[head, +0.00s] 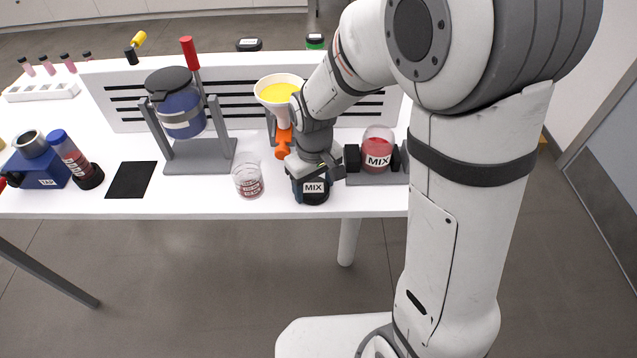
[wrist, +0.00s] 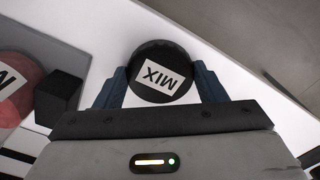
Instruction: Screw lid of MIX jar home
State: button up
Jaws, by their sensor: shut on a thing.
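The MIX jar (head: 378,152) is clear with red contents and a white MIX label. It stands uncapped between the black pads of a grey holder (head: 372,178), right of my gripper. The jar also shows in part at the left of the wrist view (wrist: 22,108). My gripper (head: 313,180) is near the table's front edge, shut on the black lid (head: 314,198) with its MIX label. In the wrist view the blue fingers of my gripper (wrist: 162,88) grip the round lid (wrist: 160,50) from both sides. I cannot tell whether the lid touches the table.
A small glass (head: 248,182) stands left of my gripper. A funnel of yellow powder (head: 279,92) on an orange-valved stand is behind it. A blue vessel in a grey frame (head: 183,112) stands further left. A slotted white panel (head: 120,98) runs behind.

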aim_at(316, 189)
jog(key=shift+c, duration=0.7)
jog(key=shift+r+p, duration=1.9)
jog(key=shift+r, duration=0.65)
jog(key=shift+d, duration=0.15)
